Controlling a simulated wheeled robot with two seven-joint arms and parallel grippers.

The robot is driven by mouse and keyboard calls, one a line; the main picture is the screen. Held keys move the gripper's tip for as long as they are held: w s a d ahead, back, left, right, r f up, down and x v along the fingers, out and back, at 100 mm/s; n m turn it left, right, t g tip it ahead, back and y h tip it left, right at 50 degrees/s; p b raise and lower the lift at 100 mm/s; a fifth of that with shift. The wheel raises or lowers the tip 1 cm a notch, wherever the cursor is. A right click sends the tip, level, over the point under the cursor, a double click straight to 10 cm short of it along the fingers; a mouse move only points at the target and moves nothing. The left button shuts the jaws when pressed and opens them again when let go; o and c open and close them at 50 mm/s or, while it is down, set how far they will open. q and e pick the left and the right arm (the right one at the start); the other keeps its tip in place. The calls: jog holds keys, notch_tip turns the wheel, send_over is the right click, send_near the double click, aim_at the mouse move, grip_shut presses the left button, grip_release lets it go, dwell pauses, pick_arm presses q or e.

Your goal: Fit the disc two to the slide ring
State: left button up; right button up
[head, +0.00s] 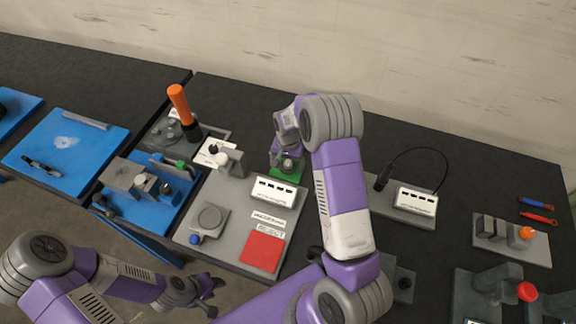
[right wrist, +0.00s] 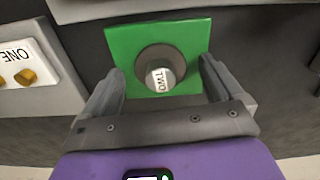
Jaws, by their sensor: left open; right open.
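Disc two (right wrist: 160,70) is a grey round piece with a hub marked "TWO". It sits on a green square pad (right wrist: 118,42), which also shows in the head view (head: 284,175). My right gripper (right wrist: 161,82) is open, with its fingers on either side of the disc; I cannot tell whether they touch it. In the head view the right gripper partly hides the disc. My left gripper (head: 207,290) is open and empty before the table's front edge.
A white labelled block (head: 274,191) stands in front of the green pad. A red pad (head: 262,251) lies on the grey board. A blue tray with blocks (head: 150,215) and an orange-handled tool (head: 180,105) stand to the left. A "ONE" label (right wrist: 15,55) shows beside the pad.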

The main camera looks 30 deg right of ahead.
jog(key=c, duration=1.3)
